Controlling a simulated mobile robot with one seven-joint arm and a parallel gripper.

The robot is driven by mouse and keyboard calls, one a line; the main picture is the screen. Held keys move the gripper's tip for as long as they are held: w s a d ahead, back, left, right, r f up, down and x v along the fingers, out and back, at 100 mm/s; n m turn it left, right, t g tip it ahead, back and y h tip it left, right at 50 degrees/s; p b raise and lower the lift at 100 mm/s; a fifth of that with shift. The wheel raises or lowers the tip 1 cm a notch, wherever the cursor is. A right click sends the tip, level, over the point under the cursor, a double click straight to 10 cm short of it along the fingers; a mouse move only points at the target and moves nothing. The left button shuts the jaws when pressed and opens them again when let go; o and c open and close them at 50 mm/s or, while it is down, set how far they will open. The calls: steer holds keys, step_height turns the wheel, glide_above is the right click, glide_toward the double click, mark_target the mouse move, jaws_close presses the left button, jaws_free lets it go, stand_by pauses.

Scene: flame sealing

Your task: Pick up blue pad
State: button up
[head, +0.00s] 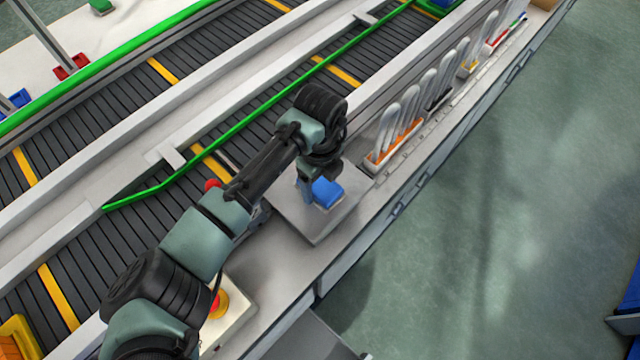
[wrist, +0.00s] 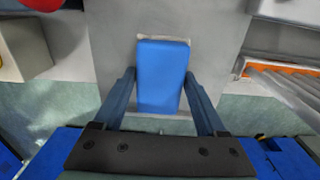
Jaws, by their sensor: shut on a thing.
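The blue pad (head: 327,193) is a flat blue block over the grey plate (head: 315,228) on the bench in the head view. In the wrist view the blue pad (wrist: 162,70) lies between the two fingers of my gripper (wrist: 161,82). My gripper (head: 312,188) points down at the plate and is shut on the blue pad. My arm hides part of the pad's left side in the head view. I cannot tell whether the pad still touches the plate.
A rack of upright white tubes in an orange holder (head: 396,146) stands right of the plate. A red button in a yellow ring (head: 218,304) is nearer me. A conveyor with a green rail (head: 240,113) runs behind. Open floor lies at right.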

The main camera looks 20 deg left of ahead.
mark_target(320, 183)
steer(key=shift+r+b, duration=0.35)
steer(key=shift+r, duration=4.7)
